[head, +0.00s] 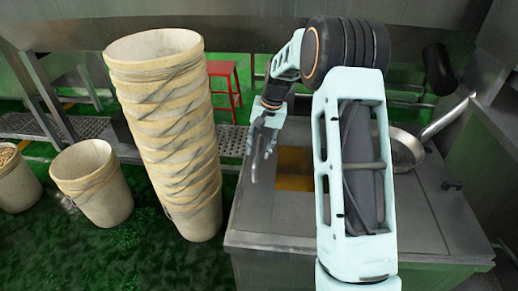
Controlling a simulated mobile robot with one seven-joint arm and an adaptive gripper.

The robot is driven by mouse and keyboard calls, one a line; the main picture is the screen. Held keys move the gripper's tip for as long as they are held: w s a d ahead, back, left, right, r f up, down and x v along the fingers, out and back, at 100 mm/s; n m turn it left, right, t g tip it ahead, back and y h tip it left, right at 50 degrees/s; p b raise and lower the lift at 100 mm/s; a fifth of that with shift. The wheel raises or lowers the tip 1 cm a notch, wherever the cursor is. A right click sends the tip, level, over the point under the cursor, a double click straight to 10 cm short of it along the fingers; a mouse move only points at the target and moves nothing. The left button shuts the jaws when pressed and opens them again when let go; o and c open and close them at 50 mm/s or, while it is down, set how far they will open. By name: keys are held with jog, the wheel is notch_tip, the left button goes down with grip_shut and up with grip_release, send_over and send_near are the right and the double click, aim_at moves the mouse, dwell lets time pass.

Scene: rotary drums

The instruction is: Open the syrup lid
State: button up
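The syrup tank is a steel box (275,224) with a flat top at the centre right. An opening in its top shows amber syrup (295,184). My arm crosses in front of the tank and hides part of the opening and the middle of the top. A lid panel (418,205) with a small dark handle (452,185) lies on the right part of the top. My gripper (262,166) points down over the left side of the tank, left of the amber opening. Its fingers look apart, with nothing seen between them. I cannot tell whether a fingertip touches the tank.
A tall stack of cream buckets (170,120) stands close to the tank's left. Single buckets (93,185) stand farther left. A red stool (224,85) is behind. A round metal pan or strainer (404,150) lies at the tank's back right, near a pipe (447,118).

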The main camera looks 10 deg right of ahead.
grip_shut()
jog(key=s+d+p, duration=0.1)
jog(key=s+d, duration=0.2)
jog(key=d, duration=0.6)
jog(key=s+d+p, duration=0.1)
jog(key=s+d, duration=0.2)
jog(key=d, duration=0.6)
jog(key=s+d+p, duration=0.2)
jog(key=s+d, duration=0.1)
jog(key=d, duration=0.6)
jog(key=shift+d, duration=0.4)
grip_release()
jog(key=shift+r, duration=0.1)
